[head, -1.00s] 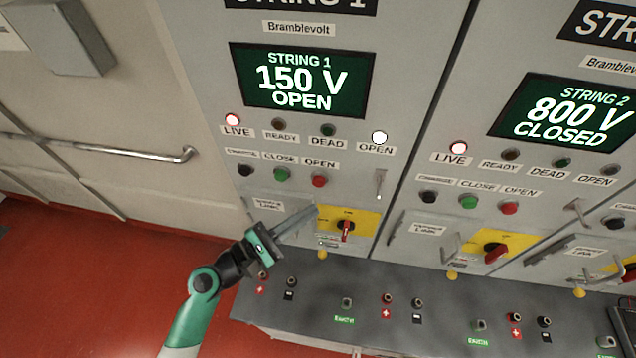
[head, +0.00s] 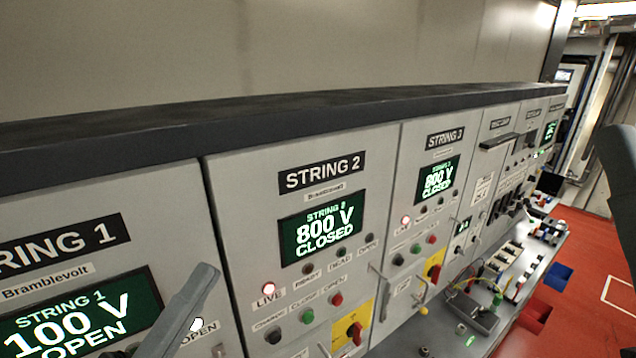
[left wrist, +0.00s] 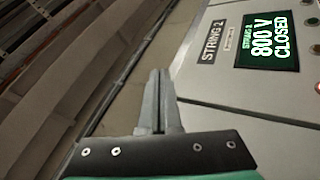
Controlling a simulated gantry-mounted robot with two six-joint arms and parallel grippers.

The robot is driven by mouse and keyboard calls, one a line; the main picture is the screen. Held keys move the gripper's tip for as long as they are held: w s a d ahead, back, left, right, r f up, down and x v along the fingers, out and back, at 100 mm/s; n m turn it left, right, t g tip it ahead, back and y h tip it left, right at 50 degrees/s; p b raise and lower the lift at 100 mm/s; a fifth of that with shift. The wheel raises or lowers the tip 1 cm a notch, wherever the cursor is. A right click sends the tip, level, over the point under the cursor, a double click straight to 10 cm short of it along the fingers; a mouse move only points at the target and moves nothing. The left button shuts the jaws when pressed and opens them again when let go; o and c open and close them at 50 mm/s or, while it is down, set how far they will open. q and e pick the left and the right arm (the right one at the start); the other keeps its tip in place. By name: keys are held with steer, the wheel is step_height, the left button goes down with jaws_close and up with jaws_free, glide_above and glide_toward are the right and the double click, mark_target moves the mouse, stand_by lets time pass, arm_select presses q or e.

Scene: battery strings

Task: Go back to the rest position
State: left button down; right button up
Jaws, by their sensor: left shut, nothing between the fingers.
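My left gripper (head: 200,277) is in front of the String 1 panel at the lower left of the head view. Its grey fingers cover part of the panel between the screen and the OPEN lamp. In the left wrist view its fingers (left wrist: 158,78) are shut together with nothing between them, pointing along the cabinet beside the String 2 panel (left wrist: 200,75). The String 1 screen (head: 75,318) reads 100 V OPEN. The String 2 screen (head: 322,229) reads 800 V CLOSED. No right gripper shows.
The String 3 screen (head: 436,182) reads 800 V CLOSED. A red and yellow rotary switch (head: 354,331) and handles stick out from the cabinet fronts. A bench (head: 478,345) with terminals and several small items runs along below. Red floor (head: 590,265) lies open at right.

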arm_select(q)
steer(key=s+d+r+m+t+p, duration=0.1)
steer(key=s+r+m, duration=0.1)
steer(key=r+m, duration=0.35)
steer(key=s+r+m+t, duration=0.2)
steer(key=r, duration=0.6)
steer(key=s+a+r+m+t+y, duration=0.1)
steer(key=a+r+m+t+y, duration=0.2)
steer(key=a+y, duration=0.3)
steer(key=y, duration=0.4)
steer(key=shift+s+r+m+y, duration=0.2)
steer(key=shift+s+m+y, duration=0.05)
steer(key=shift+m+y, duration=0.1)
arm_select(e)
steer(key=shift+r, duration=0.85)
arm_select(q)
steer(key=c, duration=1.5)
jaws_free()
steer(key=shift+c, duration=0.2)
